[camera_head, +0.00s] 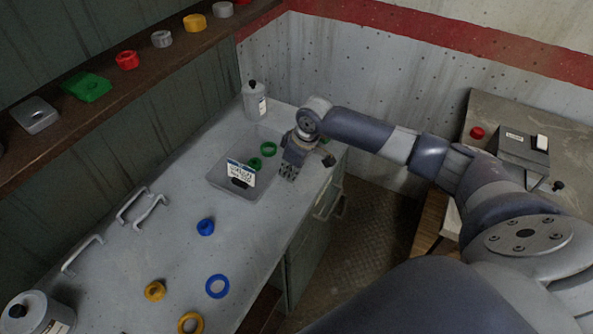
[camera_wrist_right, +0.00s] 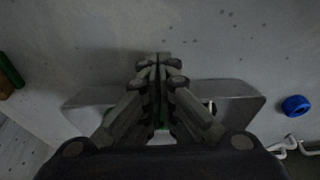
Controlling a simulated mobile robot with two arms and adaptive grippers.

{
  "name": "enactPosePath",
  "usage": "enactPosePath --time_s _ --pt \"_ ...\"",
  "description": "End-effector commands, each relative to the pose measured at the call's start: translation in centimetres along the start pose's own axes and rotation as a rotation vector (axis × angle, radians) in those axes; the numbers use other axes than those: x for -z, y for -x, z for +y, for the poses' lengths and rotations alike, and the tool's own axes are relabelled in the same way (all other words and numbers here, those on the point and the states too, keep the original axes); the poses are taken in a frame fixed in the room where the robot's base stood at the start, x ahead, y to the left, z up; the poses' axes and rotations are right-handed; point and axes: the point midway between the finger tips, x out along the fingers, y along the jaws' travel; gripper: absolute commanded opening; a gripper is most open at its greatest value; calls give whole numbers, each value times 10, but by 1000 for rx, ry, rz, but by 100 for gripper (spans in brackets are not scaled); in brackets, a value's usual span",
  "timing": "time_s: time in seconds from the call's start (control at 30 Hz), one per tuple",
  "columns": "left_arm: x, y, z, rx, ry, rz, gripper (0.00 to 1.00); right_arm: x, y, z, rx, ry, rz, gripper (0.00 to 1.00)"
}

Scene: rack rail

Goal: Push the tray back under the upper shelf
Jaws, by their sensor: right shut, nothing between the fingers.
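The grey tray (camera_head: 222,185) lies on the light grey bench, below the upper shelf (camera_head: 100,92) on the left wall. A white card with a blue edge (camera_head: 241,174) and a dark piece show at the tray. My right gripper (camera_head: 289,174) is shut and empty, just right of the tray in the head view. In the right wrist view its closed fingers (camera_wrist_right: 159,65) hide the middle of the tray (camera_wrist_right: 242,100); I cannot tell whether they touch it. My left gripper is out of view.
A grey bottle (camera_head: 254,102) stands at the back corner. Blue rings (camera_head: 217,286) and yellow rings (camera_head: 154,291) lie nearer. Metal handles (camera_head: 137,208) stand at left. The bench between them is bare.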

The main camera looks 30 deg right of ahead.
Motion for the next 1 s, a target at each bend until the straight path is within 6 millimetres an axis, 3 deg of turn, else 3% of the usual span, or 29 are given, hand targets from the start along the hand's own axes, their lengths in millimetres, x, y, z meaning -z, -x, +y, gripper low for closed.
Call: enactPosePath --time_s 0.43,0.67,1.0 --pt "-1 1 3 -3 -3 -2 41 8 -2 0 0 -1 2 0" --pt "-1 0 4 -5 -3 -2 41 51 -15 -1 3 -3 5 0" --pt "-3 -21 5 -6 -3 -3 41 114 -37 0 2 -2 4 0"
